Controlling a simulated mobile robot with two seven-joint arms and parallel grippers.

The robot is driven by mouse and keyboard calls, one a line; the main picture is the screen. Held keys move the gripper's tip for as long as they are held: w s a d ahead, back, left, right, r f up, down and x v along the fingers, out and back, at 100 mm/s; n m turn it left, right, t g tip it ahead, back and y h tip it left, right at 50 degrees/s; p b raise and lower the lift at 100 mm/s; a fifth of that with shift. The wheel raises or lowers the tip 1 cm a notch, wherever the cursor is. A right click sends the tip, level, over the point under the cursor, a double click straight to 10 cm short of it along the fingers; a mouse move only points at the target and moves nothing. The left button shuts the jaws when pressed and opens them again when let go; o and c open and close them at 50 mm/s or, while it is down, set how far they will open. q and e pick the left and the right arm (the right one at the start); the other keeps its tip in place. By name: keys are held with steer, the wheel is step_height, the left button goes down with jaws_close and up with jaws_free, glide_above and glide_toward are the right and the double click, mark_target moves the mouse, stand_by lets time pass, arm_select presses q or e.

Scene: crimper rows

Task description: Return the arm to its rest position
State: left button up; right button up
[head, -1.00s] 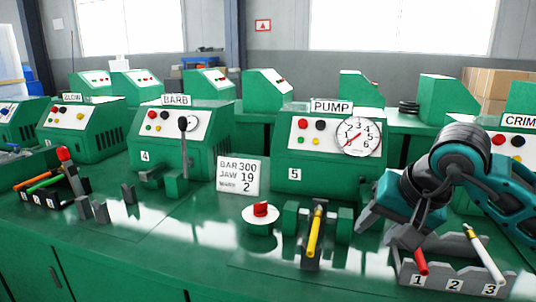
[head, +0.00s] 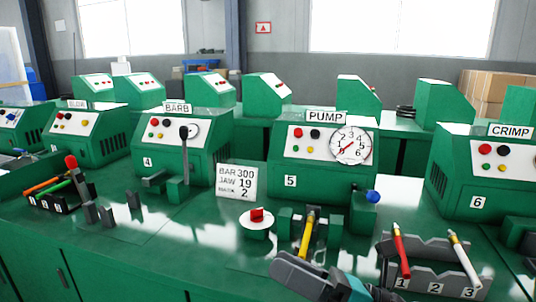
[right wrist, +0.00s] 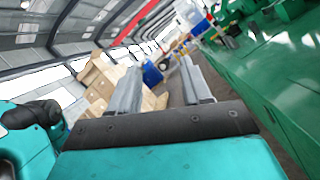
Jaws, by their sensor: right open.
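My right gripper (head: 300,274) is low at the front edge of the bench in the head view, with its grey fingers and part of its teal body in the picture. In the right wrist view its two fingers (right wrist: 160,72) stand apart with nothing between them. They point away from the bench, toward cardboard boxes and the hall floor. My left gripper is in neither view.
The green bench (head: 130,235) carries the PUMP machine (head: 285,180), a yellow-handled piece (head: 307,237) in a holder and a numbered grey rack (head: 452,280) with red and white sticks. Cardboard boxes (right wrist: 98,85) stand beyond the fingers in the right wrist view.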

steer(key=w+d+f+m+t+h+p, duration=0.1)
steer(key=d+f+m+t+h, duration=0.4)
steer(key=m, duration=0.8)
steer(key=w+d+f+m+t+h+p, duration=0.1)
steer(key=d+f+m+t+h, duration=0.45)
steer(key=m, duration=0.65)
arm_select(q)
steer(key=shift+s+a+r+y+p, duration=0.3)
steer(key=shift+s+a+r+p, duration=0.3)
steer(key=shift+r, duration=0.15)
arm_select(e)
steer(key=s+d+f+m+g+h, duration=0.2)
steer(key=s+f+m, duration=0.4)
steer(key=f, duration=0.3)
steer(key=s+d+f+m+g+h, duration=0.2)
steer(key=s+f+m+g+h, duration=0.3)
steer(key=f+m, duration=0.4)
steer(key=shift+s+m+h, duration=0.3)
steer(key=shift+s+h, duration=0.05)
steer(key=shift+s, duration=0.5)
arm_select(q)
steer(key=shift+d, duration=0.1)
arm_select(e)
steer(key=shift+g, duration=0.25)
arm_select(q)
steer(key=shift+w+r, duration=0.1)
arm_select(e)
steer(key=shift+o, duration=0.2)
